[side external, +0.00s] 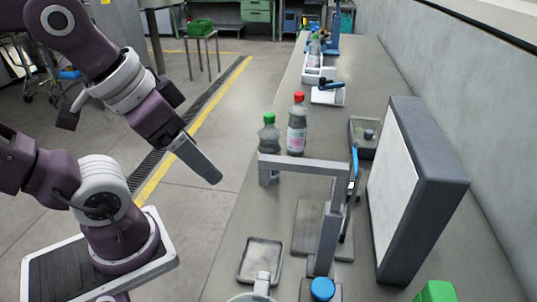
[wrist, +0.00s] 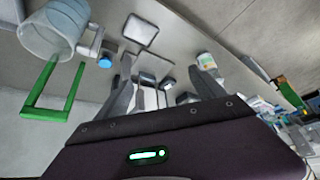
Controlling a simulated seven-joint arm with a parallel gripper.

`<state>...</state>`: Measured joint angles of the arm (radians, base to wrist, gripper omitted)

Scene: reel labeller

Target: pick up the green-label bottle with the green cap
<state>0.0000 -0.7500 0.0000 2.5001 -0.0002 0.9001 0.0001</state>
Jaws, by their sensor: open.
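A clear bottle with a green cap (side external: 269,135) stands upright on the bench, behind the left end of a grey bracket arm. The bracket hides its lower part, so I cannot make out its label colour. A second bottle with a red cap (side external: 297,128) and a pale label stands close to its right. My gripper (side external: 216,178) is in the air left of the bench edge, pointing down and right, apart from both bottles. In the wrist view my gripper (wrist: 165,72) has its fingers spread with nothing held between them. A pale labelled object (wrist: 207,61) shows by the right finger there.
The grey bracket (side external: 310,166) with its post stands just in front of the bottles. A shallow tray (side external: 261,260), a blue knob (side external: 322,289) and a large panel (side external: 420,190) are nearer. Another bottle (side external: 314,46) stands at a white bin far back. Left of the bench is open floor.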

